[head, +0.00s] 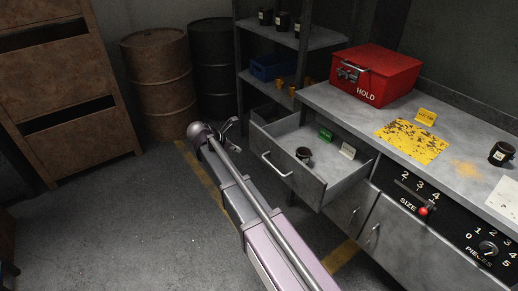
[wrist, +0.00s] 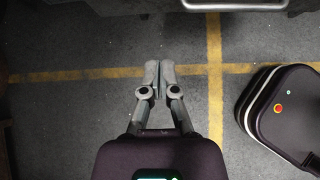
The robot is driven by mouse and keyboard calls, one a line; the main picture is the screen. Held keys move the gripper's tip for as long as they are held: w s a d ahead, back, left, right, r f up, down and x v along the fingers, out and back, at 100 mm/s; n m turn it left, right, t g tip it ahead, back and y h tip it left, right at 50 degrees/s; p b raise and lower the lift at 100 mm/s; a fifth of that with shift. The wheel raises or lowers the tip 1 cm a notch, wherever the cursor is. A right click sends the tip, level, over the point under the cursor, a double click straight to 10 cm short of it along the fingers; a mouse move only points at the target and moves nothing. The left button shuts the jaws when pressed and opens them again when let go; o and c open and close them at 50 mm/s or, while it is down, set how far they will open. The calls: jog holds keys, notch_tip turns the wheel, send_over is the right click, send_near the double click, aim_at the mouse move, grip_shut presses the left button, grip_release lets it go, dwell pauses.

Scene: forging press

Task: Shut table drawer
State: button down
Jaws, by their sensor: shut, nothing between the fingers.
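The table drawer (head: 328,188) is pulled out from the grey table (head: 375,112), with a curved bar handle (head: 277,165) on its front. Inside it lie a dark cup-like item (head: 303,154), a green tag (head: 326,135) and a pale tag (head: 348,150). My gripper (head: 233,123) is to the left of the drawer front, apart from the handle. In the wrist view my gripper (wrist: 159,68) has its fingers together with nothing between them, over the floor.
A red HOLD box (head: 375,74) and a dark cup (head: 501,153) stand on the table. Cabinet doors (head: 375,232) and a control panel (head: 440,215) are below it. The floor (head: 120,220) at left is clear.

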dwell(0.4)
jog(key=b, duration=0.7)
send_near(261, 151)
jog(key=d+f, duration=0.4)
jog(key=shift+w+d+f, duration=0.1)
jog(key=shift+w+d, duration=0.2)
jog(key=shift+d, duration=0.4)
jog(key=shift+w, duration=0.1)
